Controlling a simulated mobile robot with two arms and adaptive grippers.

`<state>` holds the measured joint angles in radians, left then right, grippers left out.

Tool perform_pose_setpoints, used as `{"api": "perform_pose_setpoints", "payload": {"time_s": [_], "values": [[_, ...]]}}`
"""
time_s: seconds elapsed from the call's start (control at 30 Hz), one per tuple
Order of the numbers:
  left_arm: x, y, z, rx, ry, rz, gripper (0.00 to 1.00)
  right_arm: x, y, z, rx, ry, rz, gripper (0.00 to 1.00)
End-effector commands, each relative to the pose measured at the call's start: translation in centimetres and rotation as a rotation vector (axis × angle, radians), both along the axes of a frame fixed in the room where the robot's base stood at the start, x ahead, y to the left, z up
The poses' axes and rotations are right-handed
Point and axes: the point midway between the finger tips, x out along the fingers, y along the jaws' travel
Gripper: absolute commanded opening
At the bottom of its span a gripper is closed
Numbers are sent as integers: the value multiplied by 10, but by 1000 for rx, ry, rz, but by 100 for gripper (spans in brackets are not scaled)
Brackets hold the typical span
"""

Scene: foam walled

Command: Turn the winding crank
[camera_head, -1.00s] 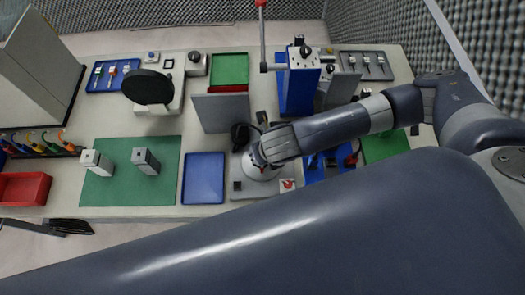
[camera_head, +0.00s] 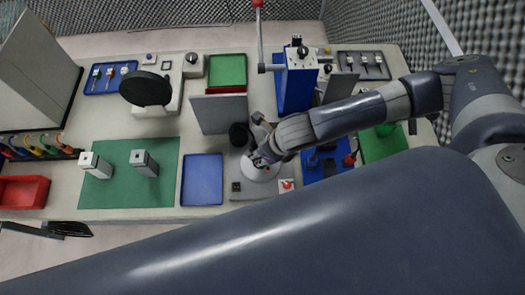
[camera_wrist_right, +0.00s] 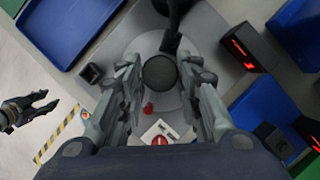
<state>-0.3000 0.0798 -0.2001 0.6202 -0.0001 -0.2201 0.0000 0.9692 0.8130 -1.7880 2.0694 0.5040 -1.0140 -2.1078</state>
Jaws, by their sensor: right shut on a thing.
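The winding crank shows in the right wrist view as a dark round knob (camera_wrist_right: 159,73) with a dark arm (camera_wrist_right: 172,40) running up to the top edge. My right gripper (camera_wrist_right: 160,82) has its fingers on either side of the knob and is shut on it. In the head view the right gripper (camera_head: 262,153) is over a pale round disc (camera_head: 264,173) on a grey base, beside a black cylinder (camera_head: 238,134); it hides most of the crank there. My left gripper (camera_head: 68,229) is at the lower left by the table's front edge. It also shows in the right wrist view (camera_wrist_right: 45,106), fingers apart and empty.
A grey upright panel (camera_head: 218,113) stands behind the base. A blue tray (camera_head: 202,180) lies to its left, and a green mat (camera_head: 115,190) with two grey blocks further left. A blue tower (camera_head: 295,85) with a red-tipped lever stands behind the right arm.

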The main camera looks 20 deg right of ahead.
Motion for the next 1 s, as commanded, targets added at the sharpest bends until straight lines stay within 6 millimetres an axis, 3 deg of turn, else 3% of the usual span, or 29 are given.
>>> {"api": "perform_pose_setpoints", "payload": {"time_s": [0.87, 0.9, 1.0], "values": [[0, 0, 0, 0, 0, 0, 40, 5, 0, 3, 3, -11, 89, 8], [0, 0, 0, 0, 0, 0, 40, 5, 0, 3, 3, -11, 89, 34], [0, 0, 0, 0, 0, 0, 40, 5, 0, 3, 3, -10, 89, 52]]}}
